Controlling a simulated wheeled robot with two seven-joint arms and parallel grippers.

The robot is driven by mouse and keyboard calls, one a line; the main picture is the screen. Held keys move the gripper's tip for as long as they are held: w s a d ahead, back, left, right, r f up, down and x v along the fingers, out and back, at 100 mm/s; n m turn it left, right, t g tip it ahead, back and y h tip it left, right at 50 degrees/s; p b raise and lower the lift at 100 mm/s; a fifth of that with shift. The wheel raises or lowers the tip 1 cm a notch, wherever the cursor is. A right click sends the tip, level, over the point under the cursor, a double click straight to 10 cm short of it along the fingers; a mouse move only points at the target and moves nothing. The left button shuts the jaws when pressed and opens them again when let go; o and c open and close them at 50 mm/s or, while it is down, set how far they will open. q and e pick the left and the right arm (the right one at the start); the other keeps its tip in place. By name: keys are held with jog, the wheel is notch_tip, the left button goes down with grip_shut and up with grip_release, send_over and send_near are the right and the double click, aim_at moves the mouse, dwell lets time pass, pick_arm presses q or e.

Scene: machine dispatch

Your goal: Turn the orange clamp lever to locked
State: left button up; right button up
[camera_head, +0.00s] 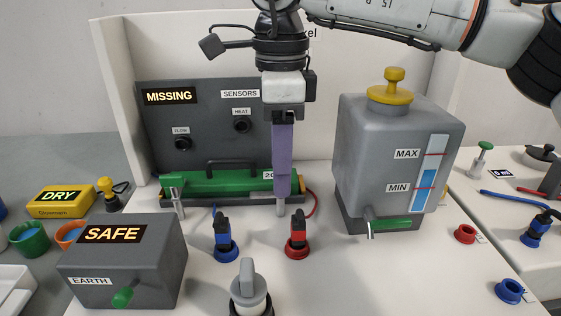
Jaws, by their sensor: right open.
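My right gripper (281,205) hangs straight down from the arm that comes in from the upper right. Its purple fingers overlap in the camera_head view, in front of the right end of the green cylinder (215,182). The gripper is open, and I see nothing held in it. Its tip is above and behind the red connector (298,238). I cannot make out an orange clamp lever; it may be hidden behind the fingers or out of view. A small grey upright fitting (177,202) stands at the cylinder's left end. My left gripper is not in view.
A grey tank (395,150) with a green-handled valve (390,224) stands on the right. A blue connector (223,240) and a grey knob (248,285) are in front. The SAFE box (122,262) is at front left.

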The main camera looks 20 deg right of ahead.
jog(key=c, duration=1)
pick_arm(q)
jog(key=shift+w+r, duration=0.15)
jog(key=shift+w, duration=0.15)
pick_arm(e)
jog(key=shift+c, duration=0.2)
jog(key=shift+m, duration=0.4)
jog(key=m, duration=0.4)
jog(key=shift+m, duration=0.3)
jog(key=m, duration=0.3)
jog(key=shift+m, duration=0.3)
jog(key=m, duration=0.2)
jog(key=shift+m, duration=0.4)
jog(key=m, duration=0.4)
jog(key=shift+m, duration=1)
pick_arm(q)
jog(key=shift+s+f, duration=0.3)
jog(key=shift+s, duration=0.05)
pick_arm(e)
jog(key=shift+r, duration=0.1)
